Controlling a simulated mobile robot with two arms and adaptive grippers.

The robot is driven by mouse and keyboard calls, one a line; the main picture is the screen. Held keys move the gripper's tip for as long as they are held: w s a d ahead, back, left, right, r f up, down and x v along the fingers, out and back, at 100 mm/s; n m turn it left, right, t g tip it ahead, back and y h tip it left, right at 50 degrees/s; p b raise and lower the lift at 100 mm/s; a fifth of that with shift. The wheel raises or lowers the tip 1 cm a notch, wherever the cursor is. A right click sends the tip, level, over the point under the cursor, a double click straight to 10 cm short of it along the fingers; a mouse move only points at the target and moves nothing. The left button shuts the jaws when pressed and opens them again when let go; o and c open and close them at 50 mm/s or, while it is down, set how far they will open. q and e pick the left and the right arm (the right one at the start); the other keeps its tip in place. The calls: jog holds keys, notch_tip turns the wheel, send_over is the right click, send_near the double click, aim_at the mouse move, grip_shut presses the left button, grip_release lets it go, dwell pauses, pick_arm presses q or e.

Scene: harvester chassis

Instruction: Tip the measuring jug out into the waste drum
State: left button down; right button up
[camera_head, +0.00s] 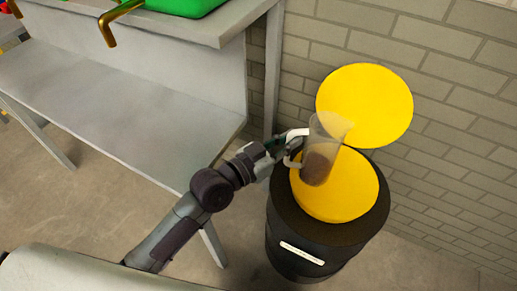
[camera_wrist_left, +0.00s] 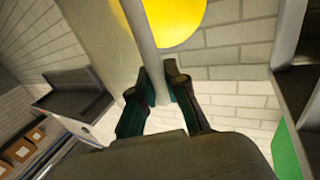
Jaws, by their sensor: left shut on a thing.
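The measuring jug (camera_head: 318,160) is clear, with brown contents in its lower part and a pale handle on its left side. It looks close to upright in the head view, over the waste drum, and its height above it is hard to judge. My left gripper (camera_head: 286,145) is shut on the jug's handle. In the left wrist view, the fingers of my left gripper (camera_wrist_left: 162,90) close around the pale handle bar (camera_wrist_left: 142,35). The waste drum (camera_head: 282,235) is black with a round yellow top area (camera_head: 352,205) and a white label. My right gripper is out of view.
A yellow disc (camera_head: 370,100), seemingly the drum's raised lid, stands behind the jug against the brick wall (camera_head: 440,165). A grey metal bench with a lower shelf (camera_head: 120,95) is at the left, its leg near the drum. A brass tap (camera_head: 112,22) and green basin (camera_head: 185,5) are above.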

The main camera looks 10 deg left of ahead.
pick_arm(q)
jog(key=shift+m+g+h, duration=0.3)
jog(key=shift+h, duration=0.1)
jog(key=w+f, duration=0.1)
jog(key=f, duration=0.1)
jog(key=w+a+f+b, duration=0.1)
jog(key=w, duration=0.1)
jog(key=shift+w+a+f, duration=0.1)
jog(key=shift+w+f, duration=0.1)
jog(key=shift+f, duration=0.15)
